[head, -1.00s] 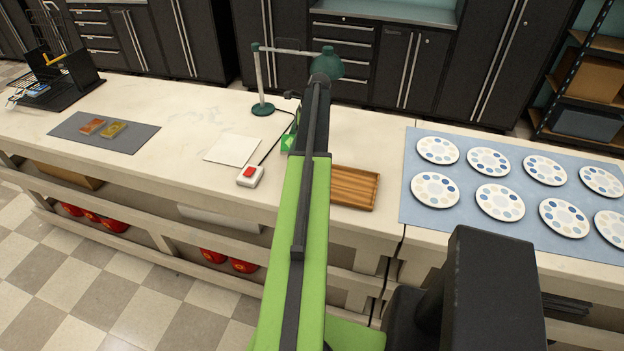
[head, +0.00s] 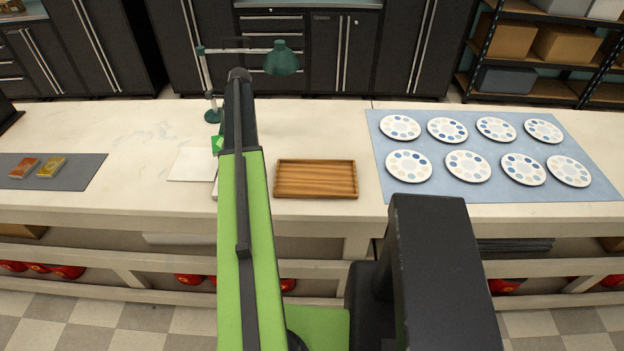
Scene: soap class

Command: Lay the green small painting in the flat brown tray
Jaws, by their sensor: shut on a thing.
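The green small painting (head: 217,145) shows only as a small green patch at the left edge of my arm, left of the tray; my arm hides the rest. My gripper (head: 223,136) is mostly hidden behind my arm and is shut on the painting. How high it is above the table cannot be told. The flat brown tray (head: 316,193) lies on the white table to the right of my arm. It is wooden, low-rimmed and empty.
A green desk lamp (head: 282,58) stands behind my arm. A white sheet (head: 190,164) lies to the left. A grey mat (head: 80,180) with two small paintings is at far left. A blue mat (head: 445,191) with several round palettes lies right of the tray.

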